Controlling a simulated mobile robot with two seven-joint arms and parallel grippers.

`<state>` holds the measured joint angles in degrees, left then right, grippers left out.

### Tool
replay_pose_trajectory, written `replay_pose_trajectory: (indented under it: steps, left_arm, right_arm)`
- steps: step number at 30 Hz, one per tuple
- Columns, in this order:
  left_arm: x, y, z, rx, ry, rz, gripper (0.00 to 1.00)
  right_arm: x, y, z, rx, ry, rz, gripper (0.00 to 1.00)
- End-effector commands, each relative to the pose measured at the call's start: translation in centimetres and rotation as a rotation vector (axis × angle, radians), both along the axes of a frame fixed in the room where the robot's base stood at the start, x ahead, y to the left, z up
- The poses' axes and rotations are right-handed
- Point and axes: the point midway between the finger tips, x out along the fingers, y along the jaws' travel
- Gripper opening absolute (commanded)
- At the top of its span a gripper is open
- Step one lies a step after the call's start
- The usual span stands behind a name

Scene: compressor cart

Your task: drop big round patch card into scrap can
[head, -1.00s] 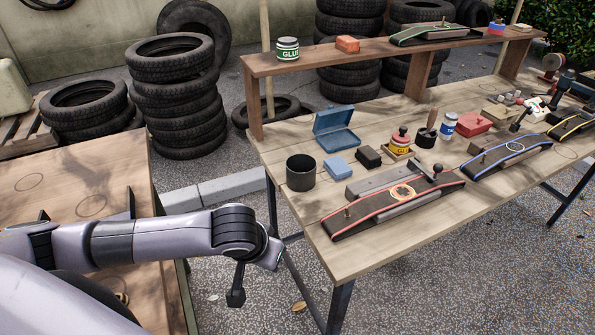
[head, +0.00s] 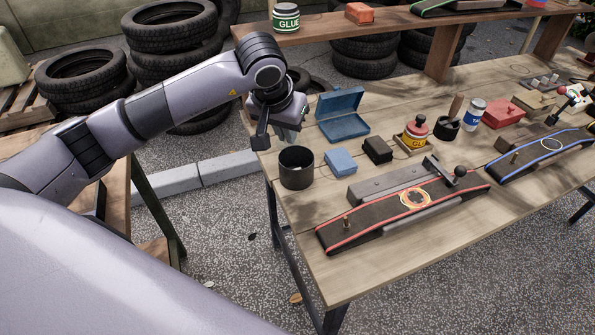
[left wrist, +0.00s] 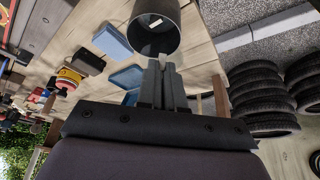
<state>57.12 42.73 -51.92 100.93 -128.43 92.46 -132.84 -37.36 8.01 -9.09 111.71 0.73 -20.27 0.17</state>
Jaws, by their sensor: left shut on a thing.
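The scrap can (head: 296,170) is a dark open cylinder at the left end of the workbench. In the left wrist view the can (left wrist: 170,42) lies just beyond the fingertips, its mouth showing and a small pale piece visible inside. My left gripper (head: 262,138) is above and left of the can in the head view, pointing down. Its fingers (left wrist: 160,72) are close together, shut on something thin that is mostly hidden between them. I cannot make out the big round patch card clearly. My right gripper is not in view.
A blue box (head: 341,160), an open blue case (head: 343,118) and a black block (head: 377,150) stand right of the can. A red-edged belt (head: 375,215) with a ringed round patch lies in front. A shelf (head: 345,25) runs behind.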

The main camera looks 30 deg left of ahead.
Motion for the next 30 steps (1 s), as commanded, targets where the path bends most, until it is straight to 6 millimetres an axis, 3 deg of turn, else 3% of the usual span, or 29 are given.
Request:
replay_pose_trajectory:
  steps: [1,9,19,22,30]
  left_arm:
    - [0.0,0.0,-1.1,-0.001,0.002,0.000,0.00]
    - [0.0,0.0,-3.9,0.000,0.000,0.000,0.00]
    - [0.0,0.0,-4.2,0.001,-0.001,0.000,0.00]
    - [0.0,0.0,-4.2,0.001,-0.001,0.000,0.36]
    - [0.0,0.0,-4.2,0.001,-0.001,0.000,0.36]
  right_arm:
    - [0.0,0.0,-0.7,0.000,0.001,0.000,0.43]
    - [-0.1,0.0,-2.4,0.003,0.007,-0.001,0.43]
    - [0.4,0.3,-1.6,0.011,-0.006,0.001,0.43]
    - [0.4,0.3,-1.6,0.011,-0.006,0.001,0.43]
    - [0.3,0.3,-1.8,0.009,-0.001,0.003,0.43]
